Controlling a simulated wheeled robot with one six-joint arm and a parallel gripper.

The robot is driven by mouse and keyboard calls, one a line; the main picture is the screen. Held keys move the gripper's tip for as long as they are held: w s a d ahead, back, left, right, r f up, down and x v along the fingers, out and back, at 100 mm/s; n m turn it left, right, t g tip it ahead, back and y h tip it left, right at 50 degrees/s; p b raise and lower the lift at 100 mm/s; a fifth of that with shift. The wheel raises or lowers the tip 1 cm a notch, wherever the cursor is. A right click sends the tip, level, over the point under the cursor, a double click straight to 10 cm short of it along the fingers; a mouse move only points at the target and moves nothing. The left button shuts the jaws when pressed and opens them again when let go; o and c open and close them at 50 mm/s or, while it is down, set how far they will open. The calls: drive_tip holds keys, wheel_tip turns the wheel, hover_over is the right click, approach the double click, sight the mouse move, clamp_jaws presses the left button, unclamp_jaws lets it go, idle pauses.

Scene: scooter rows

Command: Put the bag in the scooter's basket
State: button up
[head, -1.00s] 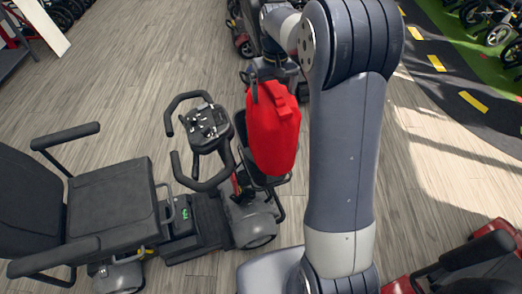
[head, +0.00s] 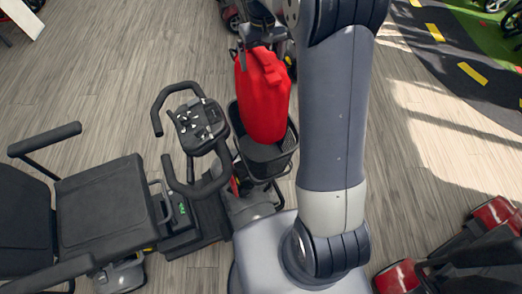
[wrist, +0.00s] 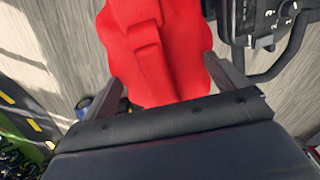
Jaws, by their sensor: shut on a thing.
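The red bag (head: 263,98) hangs upright from my gripper (wrist: 168,82), whose fingers are on either side of its top. In the head view the bag overlaps the black basket (head: 286,157) at the front of the scooter (head: 195,135). The bag's lower end appears over the basket's opening; I cannot tell how far it is above the floor or whether it is below the rim. In the wrist view the bag (wrist: 160,40) fills the upper middle, and the basket is hidden.
The scooter's handlebar (head: 160,110) stands close left of the bag, with its black seat (head: 100,205) farther left. A red scooter (head: 495,215) is at the lower right.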

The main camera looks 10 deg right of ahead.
drive_tip(key=shift+s+f+b, duration=0.25)
drive_tip(key=shift+f+b, duration=0.1)
drive_tip(key=shift+f, duration=0.4)
wheel_tip(320, 180, down, 21)
drive_tip(key=b, duration=0.3)
drive_tip(key=shift+w+f, duration=0.1)
drive_tip(key=shift+f, duration=0.1)
drive_tip(key=o, duration=1.3)
drive_tip(key=shift+r, duration=0.1)
wheel_tip(320, 180, up, 12)
drive_tip(key=shift+f+b, duration=0.1)
drive_tip(key=shift+b, duration=0.65)
